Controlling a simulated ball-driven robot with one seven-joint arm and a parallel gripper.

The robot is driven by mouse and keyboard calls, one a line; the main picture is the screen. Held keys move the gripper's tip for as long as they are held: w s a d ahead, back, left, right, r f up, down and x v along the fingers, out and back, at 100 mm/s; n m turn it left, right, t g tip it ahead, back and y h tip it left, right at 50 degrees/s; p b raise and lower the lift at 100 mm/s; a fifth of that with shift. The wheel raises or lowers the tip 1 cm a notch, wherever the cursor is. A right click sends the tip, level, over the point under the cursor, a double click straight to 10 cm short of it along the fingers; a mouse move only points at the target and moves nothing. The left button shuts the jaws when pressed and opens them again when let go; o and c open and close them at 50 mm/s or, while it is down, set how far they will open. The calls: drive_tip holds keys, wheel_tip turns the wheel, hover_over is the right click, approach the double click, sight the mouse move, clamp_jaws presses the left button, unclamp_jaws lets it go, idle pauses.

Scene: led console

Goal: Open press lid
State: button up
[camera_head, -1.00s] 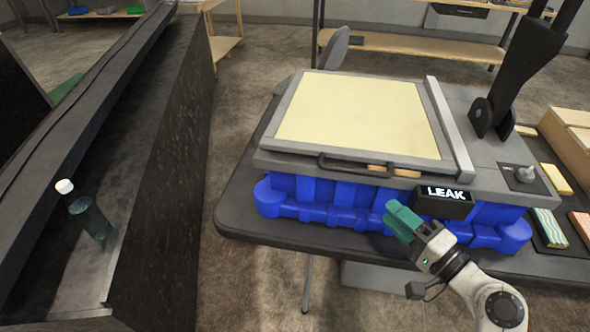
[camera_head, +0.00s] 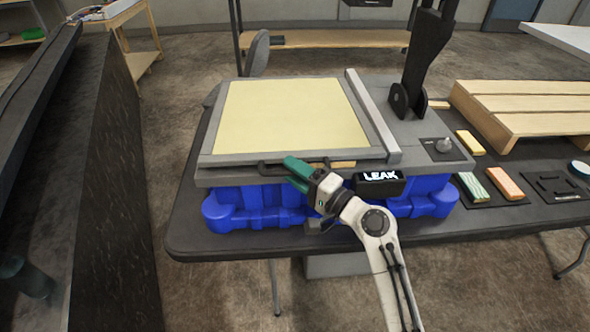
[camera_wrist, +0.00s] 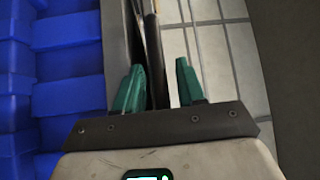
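The press (camera_head: 200,160) has a flat lid with a cream top panel (camera_head: 290,115) in a grey frame, and the lid lies flat. A dark bar handle (camera_head: 268,164) runs along its front edge. My gripper (camera_head: 292,173) is at this handle, partly covering it. In the wrist view my gripper (camera_wrist: 158,85) has its teal fingers apart. The dark handle bar (camera_wrist: 154,60) shows between them, nearer the left finger. I cannot tell whether they touch. A black display reading "LEAK" (camera_head: 380,183) is on the press front, right of my gripper.
The press has blue parts (camera_head: 240,206) below it and stands on a dark table (camera_head: 190,228). A black lever (camera_head: 422,60) and a knob (camera_head: 443,145) are at right, with colored blocks (camera_head: 506,184) and a wooden pallet (camera_head: 525,122). A dark trough (camera_head: 110,200) is at left.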

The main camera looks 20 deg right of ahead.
clamp_jaws()
idle(0.4)
